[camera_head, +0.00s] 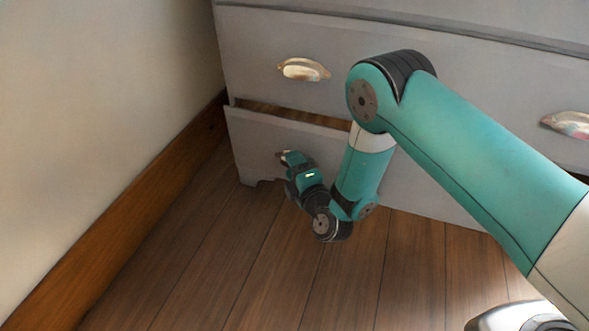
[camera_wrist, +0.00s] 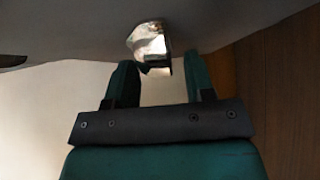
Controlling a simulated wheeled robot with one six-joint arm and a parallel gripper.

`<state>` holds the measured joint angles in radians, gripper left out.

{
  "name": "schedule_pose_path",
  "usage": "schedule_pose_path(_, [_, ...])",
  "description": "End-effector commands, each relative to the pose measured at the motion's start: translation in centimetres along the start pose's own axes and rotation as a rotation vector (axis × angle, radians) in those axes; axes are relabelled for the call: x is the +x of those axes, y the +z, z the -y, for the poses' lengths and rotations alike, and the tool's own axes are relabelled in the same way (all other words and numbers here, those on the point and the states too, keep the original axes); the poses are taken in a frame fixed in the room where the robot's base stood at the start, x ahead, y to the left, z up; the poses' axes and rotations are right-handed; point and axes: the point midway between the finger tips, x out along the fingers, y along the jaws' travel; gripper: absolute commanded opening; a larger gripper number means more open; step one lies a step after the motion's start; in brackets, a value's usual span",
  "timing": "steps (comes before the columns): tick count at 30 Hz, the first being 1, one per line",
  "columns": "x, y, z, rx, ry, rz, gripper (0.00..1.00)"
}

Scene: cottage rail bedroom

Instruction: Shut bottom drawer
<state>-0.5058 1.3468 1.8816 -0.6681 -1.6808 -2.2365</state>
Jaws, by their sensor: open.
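The grey bottom drawer (camera_head: 255,138) stands slightly open, with a narrow wood-coloured gap showing along its top edge. My gripper (camera_head: 289,160) is low at the left part of its front and hides most of the handle there. In the wrist view, my gripper (camera_wrist: 160,72) is open, with its two fingers apart. A shiny metal handle (camera_wrist: 148,40) shows just beyond and between the fingertips, on the drawer front. I cannot tell whether a finger touches it.
The closed drawer above has a metal cup handle (camera_head: 303,69) and another handle (camera_head: 568,124) at right. A pale wall with a wooden baseboard (camera_head: 130,210) runs close along the left. The plank floor (camera_head: 270,270) in front is clear.

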Motion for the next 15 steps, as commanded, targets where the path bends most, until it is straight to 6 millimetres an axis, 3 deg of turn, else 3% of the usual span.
schedule_pose_path(5, [0.0,0.0,-0.03,0.0,0.0,0.0,0.49])
schedule_pose_path(11, [-0.03,-0.01,0.03,0.001,-0.001,0.0,0.03])
schedule_pose_path(15, [0.05,0.1,0.1,0.001,-0.003,-0.001,0.0])
